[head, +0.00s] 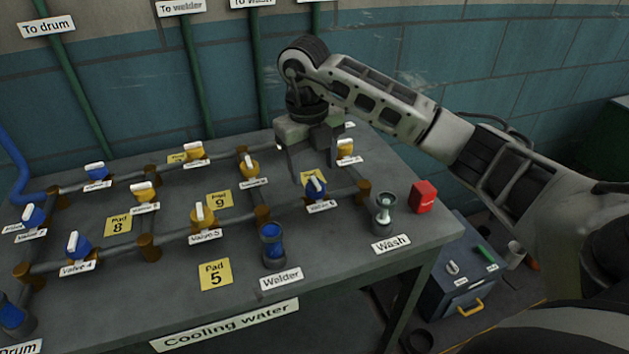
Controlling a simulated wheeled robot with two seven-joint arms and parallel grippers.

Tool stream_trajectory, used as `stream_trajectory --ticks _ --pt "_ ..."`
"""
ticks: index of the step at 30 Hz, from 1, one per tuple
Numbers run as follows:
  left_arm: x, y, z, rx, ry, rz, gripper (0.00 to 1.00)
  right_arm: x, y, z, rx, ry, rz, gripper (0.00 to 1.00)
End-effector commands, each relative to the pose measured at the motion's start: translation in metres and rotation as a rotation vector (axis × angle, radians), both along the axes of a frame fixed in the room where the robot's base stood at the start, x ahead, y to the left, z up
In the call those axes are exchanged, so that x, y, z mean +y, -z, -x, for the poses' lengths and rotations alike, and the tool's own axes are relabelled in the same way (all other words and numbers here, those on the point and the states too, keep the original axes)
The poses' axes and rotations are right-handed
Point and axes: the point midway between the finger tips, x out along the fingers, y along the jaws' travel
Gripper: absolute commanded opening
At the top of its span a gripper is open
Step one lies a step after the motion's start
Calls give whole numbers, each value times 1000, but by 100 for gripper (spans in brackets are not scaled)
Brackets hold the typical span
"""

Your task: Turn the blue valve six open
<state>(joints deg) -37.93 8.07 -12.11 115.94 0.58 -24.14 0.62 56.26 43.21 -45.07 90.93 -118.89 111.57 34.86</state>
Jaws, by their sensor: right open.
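The blue valve six (317,190), with a white handle bar, sits on the pipe at the right side of the table, behind its label. My right gripper (303,168) points down from above, just over and behind this valve. Its jaws are open with nothing between them. The gripper seems apart from the handle, but the exact gap is hard to tell. My left gripper is not in view.
Other blue and yellow valves stand along the pipes, including valve five (203,217) and valve four (77,246). A grey toolbox (463,290) is below.

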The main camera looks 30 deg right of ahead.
Motion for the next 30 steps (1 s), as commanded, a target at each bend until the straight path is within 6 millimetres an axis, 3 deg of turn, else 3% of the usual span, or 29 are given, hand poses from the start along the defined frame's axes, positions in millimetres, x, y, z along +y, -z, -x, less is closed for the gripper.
stream_trajectory --ticks 3,9,19,20,24,30 --pt "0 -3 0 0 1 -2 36 -2 20 1 4 0 0 59" --pt "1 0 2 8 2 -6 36 -3 40 0 1 -1 -1 59" --pt "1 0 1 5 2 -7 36 -3 44 0 -1 -1 -1 59" --pt "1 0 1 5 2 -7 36 -3 44 0 -1 -1 -1 56" --pt "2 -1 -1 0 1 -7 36 -3 44 0 0 -1 -1 17" --pt "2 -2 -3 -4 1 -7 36 -3 44 0 -1 -4 0 14"
